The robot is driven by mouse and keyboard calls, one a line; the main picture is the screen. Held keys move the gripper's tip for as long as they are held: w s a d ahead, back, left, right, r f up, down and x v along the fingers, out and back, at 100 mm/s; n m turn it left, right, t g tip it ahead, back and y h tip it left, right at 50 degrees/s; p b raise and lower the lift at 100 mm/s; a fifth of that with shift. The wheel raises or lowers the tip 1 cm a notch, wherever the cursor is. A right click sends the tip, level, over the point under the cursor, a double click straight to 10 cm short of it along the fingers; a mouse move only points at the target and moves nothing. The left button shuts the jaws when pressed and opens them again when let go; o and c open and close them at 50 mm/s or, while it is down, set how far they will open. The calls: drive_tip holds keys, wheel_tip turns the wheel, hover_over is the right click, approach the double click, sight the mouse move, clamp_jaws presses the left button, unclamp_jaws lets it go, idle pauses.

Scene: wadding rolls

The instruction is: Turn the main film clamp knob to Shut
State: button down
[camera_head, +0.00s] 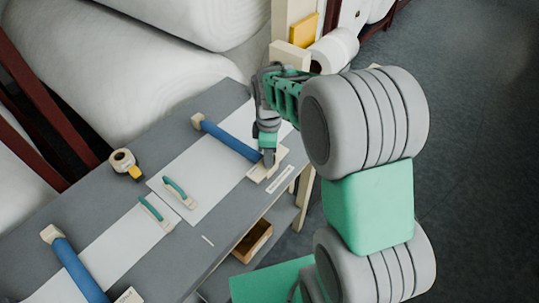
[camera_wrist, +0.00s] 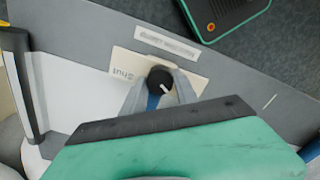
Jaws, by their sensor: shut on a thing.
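The black clamp knob (camera_wrist: 159,77) sits on a cream plate (camera_wrist: 124,63) in the wrist view, with a short white pointer line toward the picture's lower right. An upside-down word that looks like "Shut" is printed on the plate left of the knob; any marking on the right is too small to read. My gripper (camera_wrist: 160,88) is shut on the knob, one grey finger on each side. In the head view my gripper (camera_head: 268,157) points down at the plate (camera_head: 259,171) at the end of a blue bar (camera_head: 232,140). The knob is hidden there.
A white label strip (camera_wrist: 166,42) lies beside the plate. The grey table (camera_head: 107,187) holds white sheets, two green-handled tools (camera_head: 180,192), a tape roll (camera_head: 122,161) and a second blue bar (camera_head: 80,272). Large white rolls (camera_head: 110,75) stand behind. A wooden box (camera_head: 252,241) sits below.

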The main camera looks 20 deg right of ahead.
drive_tip(key=m+b, duration=0.1)
drive_tip(key=m, duration=0.5)
drive_tip(key=m+b, duration=0.1)
drive_tip(key=m, duration=0.5)
drive_tip(key=shift+w+m+b, duration=0.1)
drive_tip(key=shift+m+b, duration=0.2)
drive_tip(key=shift+b, duration=0.05)
drive_tip(key=m+b, duration=0.1)
drive_tip(key=m, duration=1.1)
drive_tip(key=shift+m+b, duration=0.3)
drive_tip(key=shift+m, duration=0.1)
drive_tip(key=shift+r, duration=0.1)
drive_tip(key=c, duration=0.9)
unclamp_jaws()
